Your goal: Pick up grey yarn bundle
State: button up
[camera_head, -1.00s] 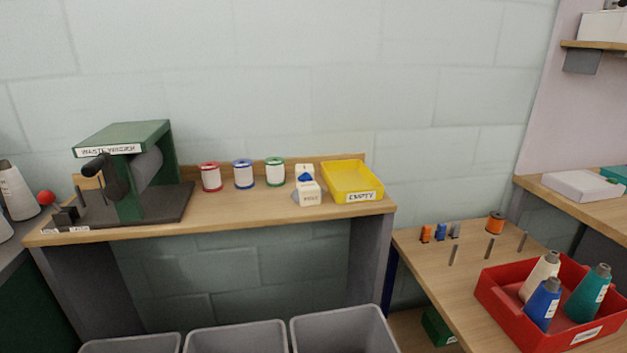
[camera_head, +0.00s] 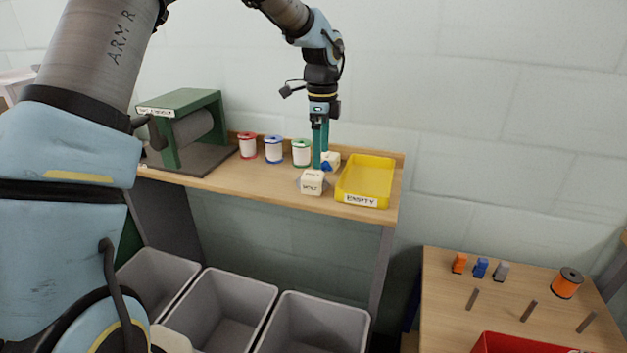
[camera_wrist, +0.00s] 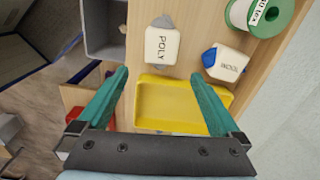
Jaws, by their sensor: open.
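A bundle with grey ends and a white wrap marked POLY (camera_wrist: 161,45) lies on the wooden shelf. It appears to be the grey yarn bundle, and in the head view it shows as a white block (camera_head: 312,182) near the shelf's front edge. My gripper (camera_head: 320,160) points down above the shelf, just behind that block in the picture. In the wrist view its teal fingers (camera_wrist: 160,72) are spread apart and empty. The POLY bundle lies beyond the fingertips, between their lines. Its height below the fingers cannot be told.
A blue bundle with a white wrap (camera_wrist: 226,64) lies close beside it. A yellow tray (camera_head: 378,167) stands to the right, empty. A green-ended spool (camera_head: 301,152) and others stand left. Grey bins (camera_head: 225,312) sit below the shelf. Small orange, blue and grey pieces (camera_head: 501,271) stand on the right table.

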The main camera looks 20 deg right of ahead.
aim_at(319, 175)
jog(key=f+p, duration=0.1)
jog(key=f, duration=0.3)
jog(key=f+p, duration=0.1)
jog(key=f, duration=0.3)
jog(key=shift+w+a+f+p, duration=0.1)
jog(key=shift+a+f+p, duration=0.1)
jog(key=shift+p, duration=0.15)
jog(key=shift+c, duration=0.4)
jog(key=c, duration=1.3)
